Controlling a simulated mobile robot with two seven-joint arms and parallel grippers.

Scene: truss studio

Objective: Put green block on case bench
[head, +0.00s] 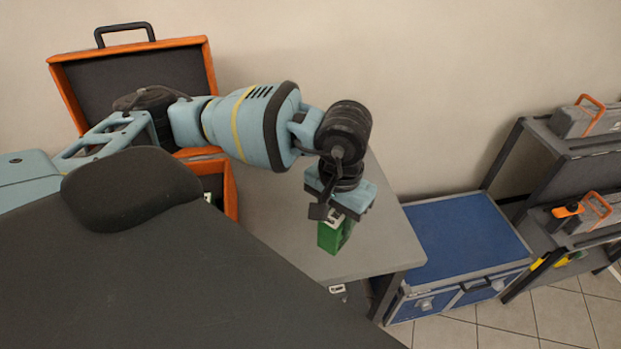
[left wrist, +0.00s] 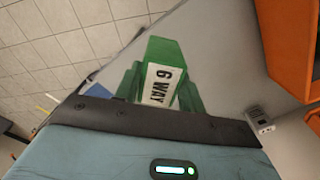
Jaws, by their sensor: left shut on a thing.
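The green block (head: 334,234) hangs upright below my left gripper (head: 338,212), which is shut on it. In the left wrist view, the green block (left wrist: 164,52) shows a white "6 WAY" label, and the fingertips are hard to make out. A grey bench (head: 270,213) with an open case on it stands against the wall; I take it as the case bench. The block appears over this bench, towards its front right edge. I cannot tell whether its underside touches the top. The bench top (left wrist: 222,55) also shows in the left wrist view. My right gripper is not in view.
The open orange-edged case (head: 212,80) stands at the bench's back left. A blue flight case (head: 465,236) is lower, right of the bench. A grey shelf (head: 565,143) with grey cases stands far right. The bench top around the block looks clear.

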